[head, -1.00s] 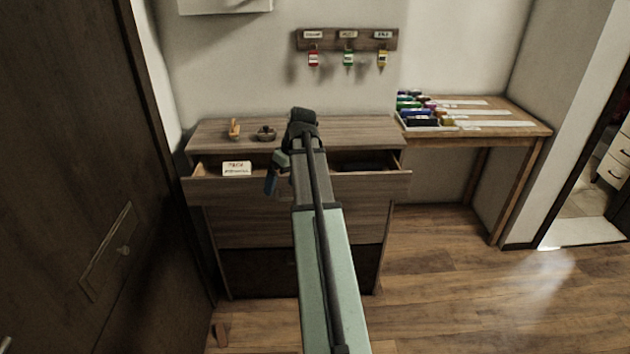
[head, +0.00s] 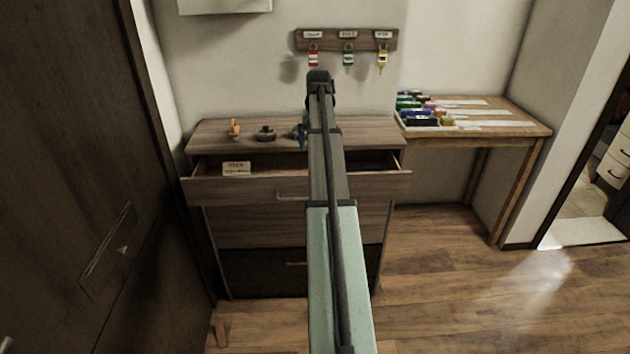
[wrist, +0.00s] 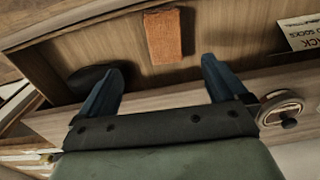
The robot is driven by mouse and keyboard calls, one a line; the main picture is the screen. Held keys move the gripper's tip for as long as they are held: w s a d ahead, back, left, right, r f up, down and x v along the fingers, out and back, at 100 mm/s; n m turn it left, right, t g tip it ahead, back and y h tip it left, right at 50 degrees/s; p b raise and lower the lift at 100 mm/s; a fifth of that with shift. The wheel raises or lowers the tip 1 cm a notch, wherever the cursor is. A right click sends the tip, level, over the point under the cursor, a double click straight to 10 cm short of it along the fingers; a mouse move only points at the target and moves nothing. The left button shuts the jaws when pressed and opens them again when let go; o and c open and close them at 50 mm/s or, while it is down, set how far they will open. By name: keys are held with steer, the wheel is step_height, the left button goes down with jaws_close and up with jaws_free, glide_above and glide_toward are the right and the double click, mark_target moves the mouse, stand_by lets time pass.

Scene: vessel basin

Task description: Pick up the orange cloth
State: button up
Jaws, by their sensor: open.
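The orange cloth (wrist: 169,36) is a small folded piece lying flat on the floor of the open drawer (head: 262,184), seen in the wrist view. In the head view my arm hides it. My gripper (wrist: 163,65) is open and empty. Its two blue fingers are spread to either side below the cloth in the wrist picture, apart from it. In the head view only a bit of a blue finger shows beside the arm, over the dresser top.
A dark object (wrist: 88,77) lies in the drawer near one finger. A lettered card (wrist: 300,33) is at the drawer's other side. A round dish (head: 266,133) and a small orange item (head: 235,128) stand on the dresser top (head: 212,136).

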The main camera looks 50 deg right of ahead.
steer(key=f, duration=0.8)
steer(key=shift+w+d+f, duration=0.15)
steer(key=shift+w+f, duration=0.1)
steer(key=shift+f, duration=0.1)
steer(key=shift+w+a+f, duration=0.1)
steer(key=shift+a+f, duration=0.05)
steer(key=shift+f, duration=1.15)
steer(key=shift+w+a+f, duration=0.1)
steer(key=shift+a+f, duration=0.05)
steer(key=shift+f, duration=1.15)
steer(key=c, duration=1)
